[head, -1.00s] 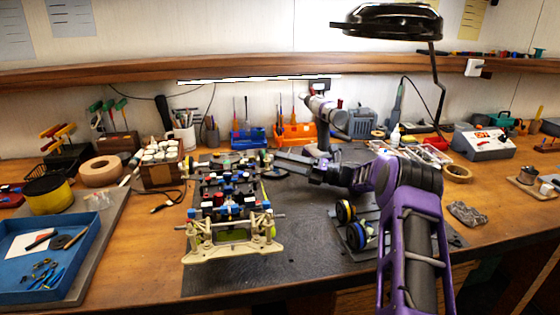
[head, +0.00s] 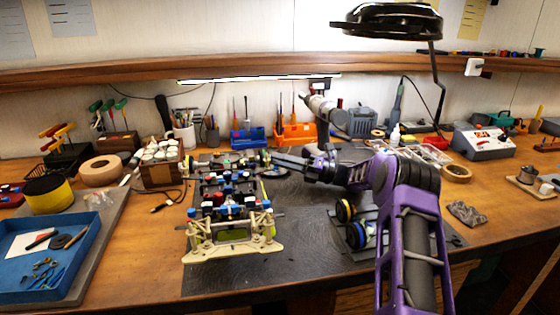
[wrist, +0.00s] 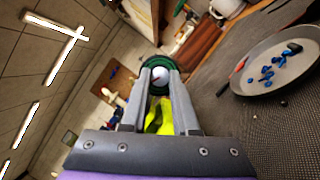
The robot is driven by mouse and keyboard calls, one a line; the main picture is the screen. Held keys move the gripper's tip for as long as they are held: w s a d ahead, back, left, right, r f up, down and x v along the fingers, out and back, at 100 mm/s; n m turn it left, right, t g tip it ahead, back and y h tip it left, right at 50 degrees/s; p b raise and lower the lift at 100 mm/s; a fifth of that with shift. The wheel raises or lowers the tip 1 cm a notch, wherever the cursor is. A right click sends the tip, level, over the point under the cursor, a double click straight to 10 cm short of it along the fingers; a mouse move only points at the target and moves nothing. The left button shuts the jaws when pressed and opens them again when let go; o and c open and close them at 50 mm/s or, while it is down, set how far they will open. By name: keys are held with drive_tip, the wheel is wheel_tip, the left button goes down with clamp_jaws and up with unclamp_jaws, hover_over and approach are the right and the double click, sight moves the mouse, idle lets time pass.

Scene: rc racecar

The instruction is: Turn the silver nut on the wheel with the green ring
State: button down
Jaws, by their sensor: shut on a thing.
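In the wrist view, the wheel with the green ring (wrist: 143,74) is straight ahead, between and beyond my fingers. The silver nut (wrist: 160,76) is at its middle, a pale rounded shape. My gripper (wrist: 160,82) is shut on the nut, with one finger on each side. In the head view, my gripper (head: 272,156) reaches left to the far right corner of the racecar chassis (head: 232,245). The wheel and nut are too small and covered there to make out clearly. A bright yellow part (wrist: 158,116) shows between my fingers.
A grey dish with small blue parts (wrist: 268,86) lies to the right in the wrist view. Loose wheels (head: 348,211) stand on a stand right of the chassis, close under my arm. The dark mat (head: 300,240) between them is clear in front.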

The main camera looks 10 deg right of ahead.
drive_tip(key=shift+m, duration=0.3)
drive_tip(key=m, duration=0.1)
drive_tip(key=m+h, duration=0.1)
drive_tip(key=m, duration=0.1)
drive_tip(key=shift+s+r+m+b, duration=0.1)
drive_tip(key=shift+r+m+b, duration=0.05)
drive_tip(key=shift+m+b, duration=0.2)
drive_tip(key=shift+w+r+m+g+h+p, duration=0.15)
drive_tip(key=shift+m+g+h+p, duration=0.5)
drive_tip(key=shift+m+p, duration=1.1)
drive_tip(key=shift+r+m+g+h+p, duration=0.1)
drive_tip(key=shift+m+g+h+p, duration=0.55)
drive_tip(key=shift+m+p, duration=1.1)
drive_tip(key=shift+w+r+m+g+h+p, duration=0.15)
drive_tip(key=shift+m+g+h+p, duration=0.45)
drive_tip(key=shift+m+p, duration=1.15)
drive_tip(key=shift+s+m+h+b, duration=0.1)
drive_tip(key=shift+m+h+b, duration=0.25)
drive_tip(key=shift+m, duration=0.15)
drive_tip(key=c, duration=0.6)
unclamp_jaws()
drive_tip(key=shift+c, duration=0.2)
drive_tip(key=shift+d, duration=0.1)
